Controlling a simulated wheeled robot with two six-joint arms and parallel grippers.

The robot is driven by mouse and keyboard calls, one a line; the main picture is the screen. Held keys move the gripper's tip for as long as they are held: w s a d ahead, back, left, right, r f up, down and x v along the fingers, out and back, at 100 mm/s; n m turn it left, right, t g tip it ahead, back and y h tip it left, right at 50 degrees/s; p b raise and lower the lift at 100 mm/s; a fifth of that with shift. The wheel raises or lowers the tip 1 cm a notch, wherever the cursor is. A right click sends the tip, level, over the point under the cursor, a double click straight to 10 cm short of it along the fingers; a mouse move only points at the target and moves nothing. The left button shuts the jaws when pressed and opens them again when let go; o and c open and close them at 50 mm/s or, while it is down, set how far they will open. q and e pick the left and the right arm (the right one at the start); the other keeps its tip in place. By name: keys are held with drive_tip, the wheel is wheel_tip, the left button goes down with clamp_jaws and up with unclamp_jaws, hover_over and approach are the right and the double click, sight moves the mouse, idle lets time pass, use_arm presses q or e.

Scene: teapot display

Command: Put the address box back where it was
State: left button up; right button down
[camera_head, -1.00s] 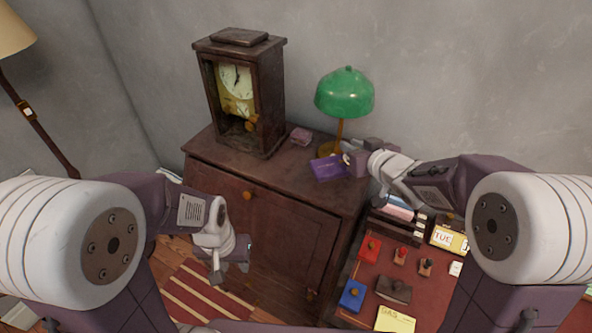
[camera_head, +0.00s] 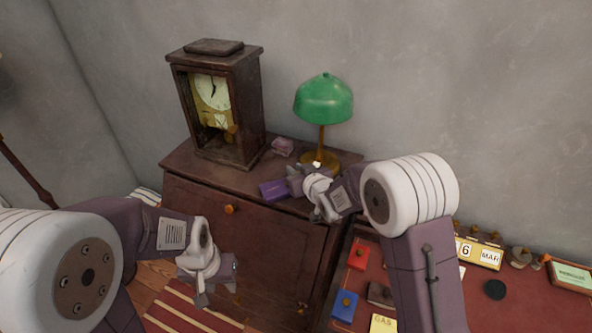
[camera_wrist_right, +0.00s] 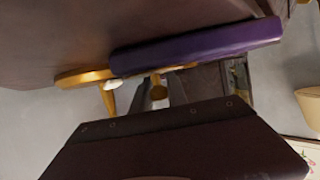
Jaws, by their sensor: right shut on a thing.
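The flat purple box (camera_head: 272,189), which I take for the address box, is at the front right of the dark wooden cabinet's top (camera_head: 215,178). My right gripper (camera_head: 293,181) is shut on its right end, in front of the lamp. In the right wrist view the purple box (camera_wrist_right: 195,46) lies across the upper middle, close to the gold lamp base (camera_wrist_right: 85,77). I cannot tell whether the box touches the cabinet top. My left gripper (camera_head: 204,286) hangs low in front of the cabinet, away from the box; its jaw opening is unclear.
A green lamp (camera_head: 324,100) stands behind my right gripper. A tall clock (camera_head: 214,105) stands at the cabinet's left, with a small mauve box (camera_head: 283,147) beside it. A red-topped desk (camera_head: 512,308) with stamps and a calendar (camera_head: 478,252) is at the right.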

drive_tip(key=shift+s, duration=0.1)
drive_tip(key=shift+f+b, duration=0.15)
drive_tip(key=shift+b, duration=0.15)
drive_tip(key=c, duration=1.3)
unclamp_jaws()
drive_tip(key=shift+r, duration=0.2)
drive_tip(key=shift+s+d+r, duration=0.1)
drive_tip(key=shift+s+r, duration=0.05)
drive_tip(key=v, duration=1.1)
drive_tip(key=shift+s+d+b, duration=0.1)
drive_tip(key=shift+s+b, duration=0.2)
drive_tip(key=shift+b, duration=0.1)
